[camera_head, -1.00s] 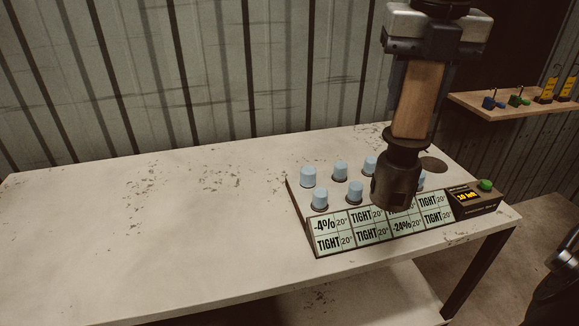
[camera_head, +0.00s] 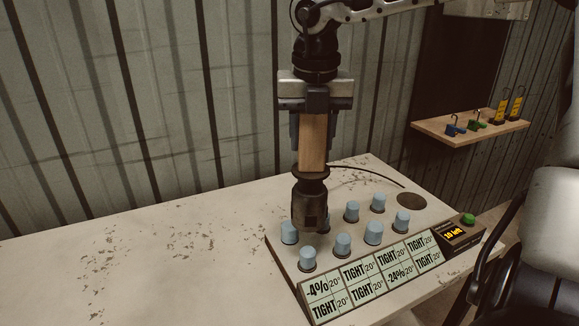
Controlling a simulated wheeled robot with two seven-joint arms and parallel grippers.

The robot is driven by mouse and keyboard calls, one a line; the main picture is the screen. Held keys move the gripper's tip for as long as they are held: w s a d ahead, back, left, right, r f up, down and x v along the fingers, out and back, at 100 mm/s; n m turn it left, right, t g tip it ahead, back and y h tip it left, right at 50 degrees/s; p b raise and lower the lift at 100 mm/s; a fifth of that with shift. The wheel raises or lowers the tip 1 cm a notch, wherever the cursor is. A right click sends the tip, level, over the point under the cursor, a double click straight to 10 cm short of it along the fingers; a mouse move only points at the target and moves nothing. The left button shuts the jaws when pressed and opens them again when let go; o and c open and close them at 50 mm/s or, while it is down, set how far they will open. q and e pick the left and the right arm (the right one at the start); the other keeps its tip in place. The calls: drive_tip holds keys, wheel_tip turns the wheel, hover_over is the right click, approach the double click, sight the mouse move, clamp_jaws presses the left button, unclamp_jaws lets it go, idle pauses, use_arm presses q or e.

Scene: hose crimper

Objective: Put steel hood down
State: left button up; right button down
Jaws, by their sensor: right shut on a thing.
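The steel hood (camera_head: 310,208) is a dark, tilt-free cylinder with a collar and a wooden handle (camera_head: 313,150). My right gripper (camera_head: 313,130) comes down from above and is shut on the handle. The hood hangs upright at the left back part of the panel (camera_head: 281,253), among the light-blue caps. One cap (camera_head: 289,232) is just left of it and another (camera_head: 352,211) stands to its right. I cannot tell whether the hood touches the panel or covers a cap. My left gripper is not in view.
The panel front has a display (camera_head: 370,275) reading "TIGHT" and percentages. A counter box with a green button (camera_head: 468,219) is at its right. A dark round spot (camera_head: 411,201) is at the back right. The pale table (camera_head: 150,260) is clear leftwards. A wall shelf (camera_head: 470,130) holds small tools.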

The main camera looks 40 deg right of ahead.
drive_tip(key=w+f, duration=0.5)
drive_tip(key=f, duration=0.4)
drive_tip(key=shift+w+d+f, duration=0.15)
drive_tip(key=shift+w+f, duration=0.25)
drive_tip(key=c, duration=0.8)
unclamp_jaws()
drive_tip(key=shift+r+p, duration=0.1)
drive_tip(key=shift+p, duration=0.2)
drive_tip(key=r, duration=0.8)
drive_tip(key=s+a+r, duration=0.1)
drive_tip(key=r, duration=0.3)
drive_tip(key=shift+s+r, duration=0.1)
drive_tip(key=shift+r, duration=0.05)
